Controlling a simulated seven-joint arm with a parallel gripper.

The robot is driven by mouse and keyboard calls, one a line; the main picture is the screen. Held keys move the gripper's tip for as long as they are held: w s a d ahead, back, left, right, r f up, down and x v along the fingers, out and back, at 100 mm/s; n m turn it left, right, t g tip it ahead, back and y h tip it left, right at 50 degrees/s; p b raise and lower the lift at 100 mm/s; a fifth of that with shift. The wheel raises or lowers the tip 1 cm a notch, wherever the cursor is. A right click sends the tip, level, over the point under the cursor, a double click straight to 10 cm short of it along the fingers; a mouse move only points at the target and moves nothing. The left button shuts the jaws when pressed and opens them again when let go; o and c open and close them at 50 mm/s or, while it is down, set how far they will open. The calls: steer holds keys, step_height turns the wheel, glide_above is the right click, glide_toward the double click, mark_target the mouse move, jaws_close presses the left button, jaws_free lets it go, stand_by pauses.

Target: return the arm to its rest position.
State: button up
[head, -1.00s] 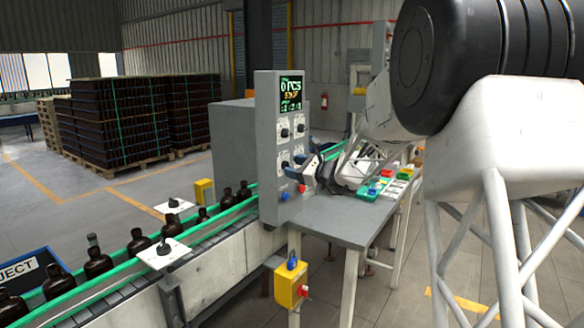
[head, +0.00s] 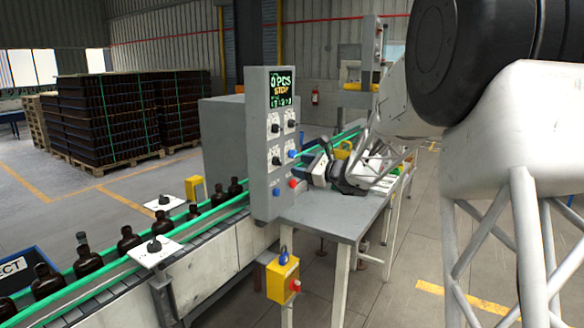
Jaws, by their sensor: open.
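My arm comes in from the right, with a large black joint and white lattice links. My gripper (head: 322,168) is at its far end, above the grey table (head: 330,214) and just right of the control panel (head: 272,150). Its jaws are open; it is small and partly covered by my own arm, and I see nothing held in it. Brown bottles (head: 88,262) stand in a row on the conveyor (head: 205,248) at the left, well away from the gripper.
The panel's screen reads STOP. A yellow box (head: 283,278) with a red button hangs at the table's front. A blue reject bin (head: 20,270) is at the lower left. Stacked dark crates (head: 105,118) stand on pallets behind. Floor at the right is open.

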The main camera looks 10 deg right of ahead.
steer(key=s+a+f+n+g+h, duration=0.15)
steer(key=s+a+n+g, duration=0.35)
steer(key=s, duration=0.8)
steer(key=s+a+n+g+h, duration=0.2)
steer(key=s+a+n+g, duration=0.3)
steer(key=s, duration=0.8)
steer(key=s+d+f+n+h, duration=0.1)
steer(key=s+f+n+h, duration=0.1)
steer(key=s, duration=0.7)
steer(key=s+d+f+n+h, duration=0.2)
steer(key=s+n, duration=0.4)
steer(key=s, duration=0.3)
steer(key=s+d+f+n+h, duration=0.1)
steer(key=s+f+n+h, duration=0.2)
steer(key=s, duration=0.7)
steer(key=shift+d+f+n+h, duration=0.15)
steer(key=shift+f+n+h, duration=0.2)
steer(key=shift+h, duration=0.9)
